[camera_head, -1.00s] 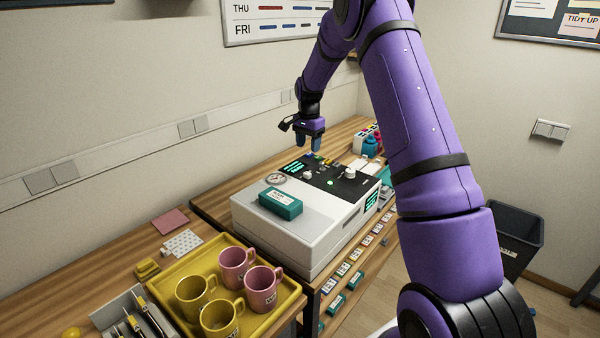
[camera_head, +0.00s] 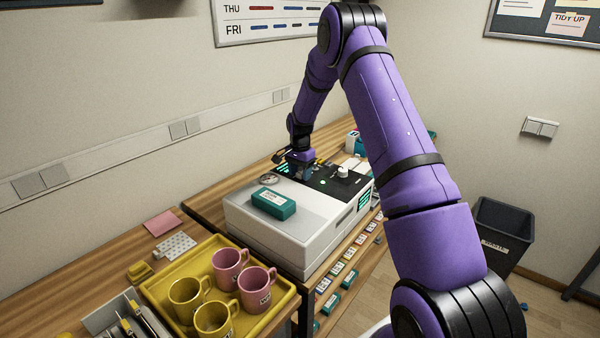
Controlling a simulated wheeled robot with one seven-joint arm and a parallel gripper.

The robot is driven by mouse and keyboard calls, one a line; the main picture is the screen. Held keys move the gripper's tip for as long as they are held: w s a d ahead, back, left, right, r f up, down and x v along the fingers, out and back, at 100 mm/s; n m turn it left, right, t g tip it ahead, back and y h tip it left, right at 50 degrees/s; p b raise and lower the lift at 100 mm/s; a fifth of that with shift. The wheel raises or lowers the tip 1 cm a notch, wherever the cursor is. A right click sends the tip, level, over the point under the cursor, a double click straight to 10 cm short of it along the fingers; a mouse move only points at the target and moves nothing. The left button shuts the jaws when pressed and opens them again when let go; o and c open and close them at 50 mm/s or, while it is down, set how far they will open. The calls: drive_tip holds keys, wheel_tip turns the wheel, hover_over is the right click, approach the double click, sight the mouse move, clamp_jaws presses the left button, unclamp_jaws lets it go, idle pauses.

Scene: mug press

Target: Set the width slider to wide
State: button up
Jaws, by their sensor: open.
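The mug press is a white box-shaped machine (camera_head: 290,236) on the wooden bench, with a black control panel (camera_head: 325,184) on its top at the far side. The panel carries a light knob (camera_head: 343,171), a green light and green lit displays. My gripper (camera_head: 303,172) is open and low over the far left part of the panel. I cannot tell if it touches the panel. It hides the controls beneath it, and I cannot make out the width slider.
A teal box (camera_head: 273,204) lies on the press's near top. A yellow tray (camera_head: 257,312) with pink and yellow mugs stands in front. Small labelled boxes sit on a shelf below the press. A dark bin (camera_head: 500,235) stands at right.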

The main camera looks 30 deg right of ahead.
clamp_jaws()
drive_tip(key=d, duration=0.2)
drive_tip(key=w+d, duration=0.1)
drive_tip(key=shift+w+d, duration=0.2)
drive_tip(key=shift+d, duration=0.2)
unclamp_jaws()
drive_tip(key=shift+r, duration=0.1)
wheel_tip(320, 180, up, 11)
drive_tip(key=shift+f, duration=0.2)
idle(0.6)
